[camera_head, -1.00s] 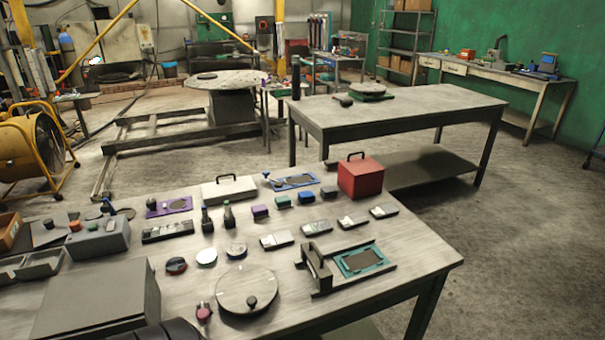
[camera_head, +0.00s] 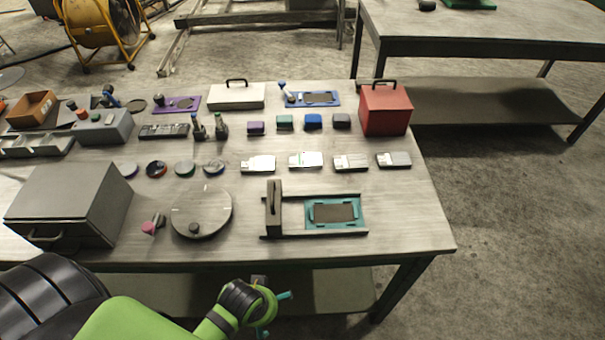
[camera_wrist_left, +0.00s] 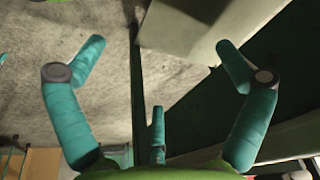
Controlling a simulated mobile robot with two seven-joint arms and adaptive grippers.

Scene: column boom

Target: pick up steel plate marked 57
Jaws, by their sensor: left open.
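Several small steel plates lie in a row across the middle of the near table, among them a left one (camera_head: 258,165), two middle ones (camera_head: 306,160) (camera_head: 350,163) and a right one (camera_head: 394,160). Their markings are too small to read, so I cannot tell which is 57. My left gripper (camera_head: 274,314) is low in front of the table's near edge, apart from the plates. In the left wrist view its teal fingers (camera_wrist_left: 160,48) are spread wide with nothing between them. My right gripper is not in view.
On the near table (camera_head: 410,228) stand a grey box (camera_head: 70,205), a round disc (camera_head: 203,212), a teal-padded fixture (camera_head: 335,213) and a red box (camera_head: 385,108). Small coloured blocks sit behind the plates. A lower shelf (camera_head: 330,290) runs under the tabletop.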

